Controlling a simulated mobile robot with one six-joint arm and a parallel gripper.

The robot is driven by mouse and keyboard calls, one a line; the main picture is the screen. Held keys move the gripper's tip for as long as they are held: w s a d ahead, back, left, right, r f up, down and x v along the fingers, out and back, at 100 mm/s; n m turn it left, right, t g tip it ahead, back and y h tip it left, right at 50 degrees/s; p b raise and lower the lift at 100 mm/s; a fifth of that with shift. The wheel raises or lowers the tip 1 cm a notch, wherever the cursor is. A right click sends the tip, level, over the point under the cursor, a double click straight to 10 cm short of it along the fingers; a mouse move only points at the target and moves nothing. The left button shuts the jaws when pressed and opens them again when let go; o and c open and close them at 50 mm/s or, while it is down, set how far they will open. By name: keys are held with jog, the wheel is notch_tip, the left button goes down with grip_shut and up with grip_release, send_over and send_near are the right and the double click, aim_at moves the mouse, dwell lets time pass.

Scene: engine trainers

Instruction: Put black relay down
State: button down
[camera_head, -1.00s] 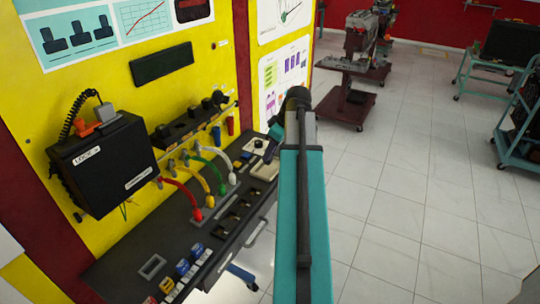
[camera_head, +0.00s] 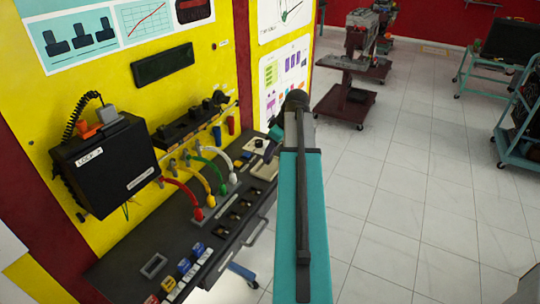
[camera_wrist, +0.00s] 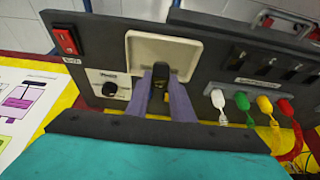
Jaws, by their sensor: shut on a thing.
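In the wrist view my gripper (camera_wrist: 161,86) is shut, its two purple-grey fingers closed on a small dark piece, the black relay (camera_wrist: 160,72). The relay is at the front edge of a beige square tray (camera_wrist: 143,50) on the dark panel. I cannot tell whether the relay touches the tray. In the head view the beige tray (camera_head: 265,171) lies beside my arm at the bench's far end. The relay cannot be made out there, and my arm hides most of the gripper.
A red switch (camera_wrist: 66,40) and a black knob (camera_wrist: 109,89) are left of the tray. White, green, yellow and red cables plug in on the right, the white one (camera_wrist: 218,98) nearest. A black box (camera_head: 103,165) hangs on the yellow wall.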

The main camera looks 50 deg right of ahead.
jog(key=shift+f, duration=0.95)
jog(key=shift+f, duration=0.2)
jog(key=c, duration=1.5)
grip_release()
jog(key=shift+c, duration=0.2)
jog(key=shift+r, duration=0.3)
jog(key=b+v, duration=0.1)
jog(key=v, duration=1)
jog(key=shift+s+r+b, duration=0.2)
jog(key=shift+r+b, duration=0.2)
jog(key=shift+s, duration=0.1)
